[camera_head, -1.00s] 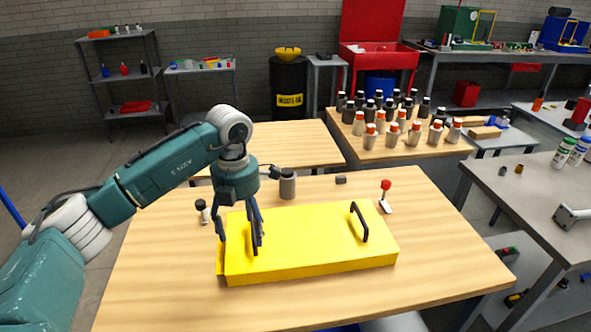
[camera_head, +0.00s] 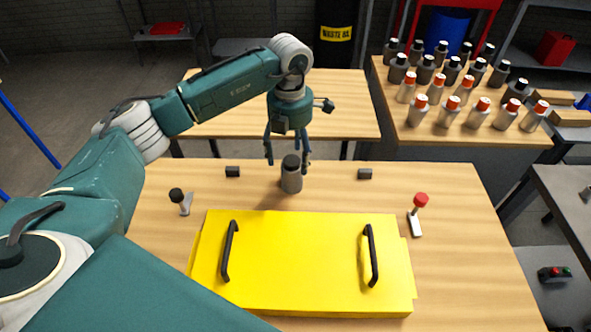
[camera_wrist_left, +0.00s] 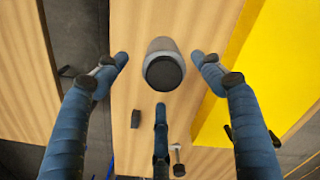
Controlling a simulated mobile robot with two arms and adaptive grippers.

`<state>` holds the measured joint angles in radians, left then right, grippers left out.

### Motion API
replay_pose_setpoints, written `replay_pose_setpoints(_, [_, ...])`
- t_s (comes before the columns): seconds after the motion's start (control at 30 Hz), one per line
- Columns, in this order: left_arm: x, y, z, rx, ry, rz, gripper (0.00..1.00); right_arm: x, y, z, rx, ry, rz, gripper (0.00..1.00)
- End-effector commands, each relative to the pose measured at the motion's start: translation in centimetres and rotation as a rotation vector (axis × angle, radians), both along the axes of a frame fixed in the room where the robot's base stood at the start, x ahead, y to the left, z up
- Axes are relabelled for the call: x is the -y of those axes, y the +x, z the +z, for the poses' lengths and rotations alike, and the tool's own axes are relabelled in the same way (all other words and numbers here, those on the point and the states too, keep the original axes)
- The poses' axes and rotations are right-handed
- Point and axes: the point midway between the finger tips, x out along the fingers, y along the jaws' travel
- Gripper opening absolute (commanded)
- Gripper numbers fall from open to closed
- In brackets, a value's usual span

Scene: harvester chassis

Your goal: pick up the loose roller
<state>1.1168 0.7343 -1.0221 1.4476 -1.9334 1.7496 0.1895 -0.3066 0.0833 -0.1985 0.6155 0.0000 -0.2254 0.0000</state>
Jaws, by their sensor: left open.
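The loose roller appears to be the grey upright cylinder with a dark top (camera_head: 291,178) on the wooden table (camera_head: 455,190), behind the yellow cover (camera_head: 300,245). My left gripper (camera_head: 287,162) is open, pointing down at the cylinder, with fingers to either side of its upper part in the head view. In the left wrist view, the cylinder (camera_wrist_left: 163,68) stands between the spread fingers with clear gaps on both sides; no contact shows. A third finger (camera_wrist_left: 160,130) is at the bottom of that view. My right gripper is not in view.
The yellow cover has two black handles. Small dark blocks (camera_head: 232,171) (camera_head: 364,174) lie to either side of the cylinder. A black-knobbed lever (camera_head: 180,199) and a red-knobbed lever (camera_head: 417,215) stand on the table. Several bottles (camera_head: 447,111) crowd another table at back right.

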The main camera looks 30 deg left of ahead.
Motion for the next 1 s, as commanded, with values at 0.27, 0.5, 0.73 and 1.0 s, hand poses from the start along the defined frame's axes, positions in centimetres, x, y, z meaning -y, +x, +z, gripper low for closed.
replay_pose_setpoints(0.27, [0.1, -0.1, -2.5, 0.000, 0.000, 0.000, 0.68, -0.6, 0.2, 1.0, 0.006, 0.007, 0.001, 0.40])
replay_pose_setpoints(0.5, [0.5, -0.4, -5.9, -0.003, -0.001, 0.001, 0.68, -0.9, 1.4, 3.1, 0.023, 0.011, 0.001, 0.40])
replay_pose_setpoints(0.73, [0.5, -0.3, -7.4, 0.002, 0.000, -0.001, 0.68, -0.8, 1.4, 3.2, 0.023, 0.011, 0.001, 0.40])
replay_pose_setpoints(1.0, [0.5, -0.2, -7.4, 0.002, 0.000, 0.000, 0.44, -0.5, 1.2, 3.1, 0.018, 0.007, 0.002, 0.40])
